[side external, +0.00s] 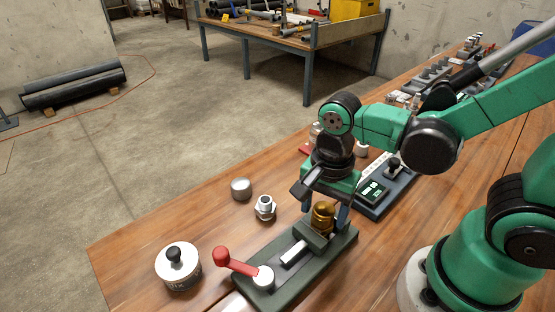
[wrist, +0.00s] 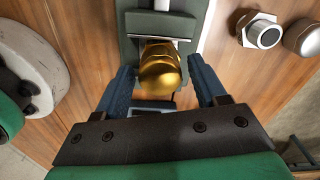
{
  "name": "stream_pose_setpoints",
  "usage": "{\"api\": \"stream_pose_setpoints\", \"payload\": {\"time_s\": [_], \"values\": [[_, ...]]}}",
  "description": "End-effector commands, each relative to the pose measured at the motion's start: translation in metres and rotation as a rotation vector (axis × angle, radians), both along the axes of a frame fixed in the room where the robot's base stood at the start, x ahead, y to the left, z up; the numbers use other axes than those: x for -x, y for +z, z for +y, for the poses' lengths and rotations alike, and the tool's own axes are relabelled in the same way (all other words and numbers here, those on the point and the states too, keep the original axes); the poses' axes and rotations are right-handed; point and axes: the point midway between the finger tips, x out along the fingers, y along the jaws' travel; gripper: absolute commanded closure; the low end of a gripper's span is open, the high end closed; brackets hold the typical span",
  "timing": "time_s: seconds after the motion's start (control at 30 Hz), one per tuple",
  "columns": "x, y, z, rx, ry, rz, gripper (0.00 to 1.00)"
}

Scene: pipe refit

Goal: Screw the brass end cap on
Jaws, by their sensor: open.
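The brass end cap (side external: 323,215) is a gold, faceted cap at the jaw end of a grey-green bench vise (side external: 296,282) with a red handle. In the wrist view the brass cap (wrist: 160,68) sits between the two blue fingers of my gripper (wrist: 162,72). My gripper (side external: 324,205) is open and reaches down around the cap, one finger on each side. Narrow gaps show beside the cap in the wrist view. Whatever lies under the cap is hidden, so I cannot tell how it is seated.
A steel hex fitting (side external: 264,207) and a grey round cap (side external: 240,188) stand left of the vise. A white tin with a black knob (side external: 178,266) is at the front left. A device with a green display (side external: 374,191) sits right behind. Bare wood lies at left.

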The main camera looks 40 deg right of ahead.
Motion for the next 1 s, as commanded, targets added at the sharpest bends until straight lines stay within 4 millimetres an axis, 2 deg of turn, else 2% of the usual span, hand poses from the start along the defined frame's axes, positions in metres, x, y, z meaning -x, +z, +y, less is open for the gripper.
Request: {"api": "stream_pose_setpoints", "payload": {"time_s": [0.17,0.47,0.8,1.0], "values": [[0.0001,0.0,0.0,0.0,0.192,0.0,0.35],[0.0001,0.0,0.0,0.0,0.223,0.0,0.35],[0.0002,0.0,-0.0001,0.0,0.682,0.0,0.35],[0.0002,0.0,-0.0001,0.0,0.733,0.0,0.35]]}}
